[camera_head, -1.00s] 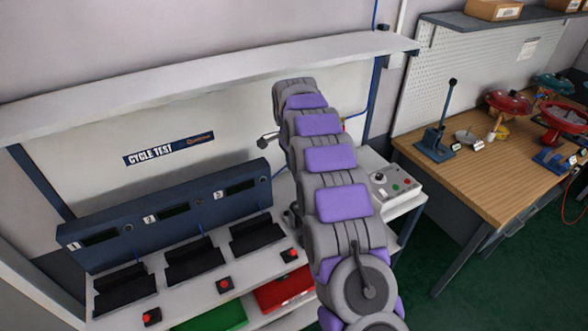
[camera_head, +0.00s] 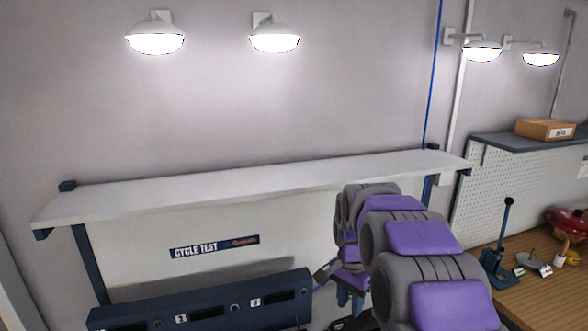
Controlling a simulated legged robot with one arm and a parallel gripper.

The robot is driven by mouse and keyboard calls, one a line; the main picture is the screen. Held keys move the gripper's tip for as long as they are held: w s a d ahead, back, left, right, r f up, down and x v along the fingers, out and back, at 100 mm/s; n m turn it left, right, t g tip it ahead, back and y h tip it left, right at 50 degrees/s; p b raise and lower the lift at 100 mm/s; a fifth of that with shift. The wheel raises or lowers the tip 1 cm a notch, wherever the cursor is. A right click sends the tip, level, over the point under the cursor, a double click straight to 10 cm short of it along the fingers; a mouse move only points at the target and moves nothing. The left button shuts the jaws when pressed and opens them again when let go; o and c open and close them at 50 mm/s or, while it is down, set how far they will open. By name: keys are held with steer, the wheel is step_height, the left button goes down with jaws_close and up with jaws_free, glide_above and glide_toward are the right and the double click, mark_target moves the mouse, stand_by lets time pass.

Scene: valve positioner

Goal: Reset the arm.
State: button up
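My arm, grey with purple pads, rises from the lower right and bends at its far end in front of the white back panel. My gripper (camera_head: 342,281) shows only in part at the left of the arm, low in front of the panel, near the right end of the test unit. Whether its fingers are open or shut cannot be made out, and anything held is hidden. The dark blue cycle test unit (camera_head: 215,300) with numbered displays stands at the bottom left. The "CYCLE TEST" sign (camera_head: 214,247) is above it.
A long white shelf (camera_head: 250,182) runs above the test unit. At right, a wooden table (camera_head: 540,300) holds a blue lever tool (camera_head: 498,262) and a red valve handwheel (camera_head: 570,222). A cardboard box (camera_head: 545,129) lies on the shelf above. Wall lamps (camera_head: 155,43) are lit.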

steer(key=s+f+n+b, duration=0.1)
steer(key=s+n, duration=0.2)
steer(key=s, duration=0.9)
steer(key=s+f+n+g, duration=0.1)
steer(key=s+n, duration=0.2)
steer(key=s, duration=1)
steer(key=s+f+n+b, duration=0.1)
steer(key=s+n, duration=0.2)
steer(key=s, duration=1)
steer(key=shift+d+f+b, duration=0.25)
steer(key=shift+d+b, duration=0.1)
steer(key=shift+d, duration=0.05)
steer(key=shift+f, duration=0.1)
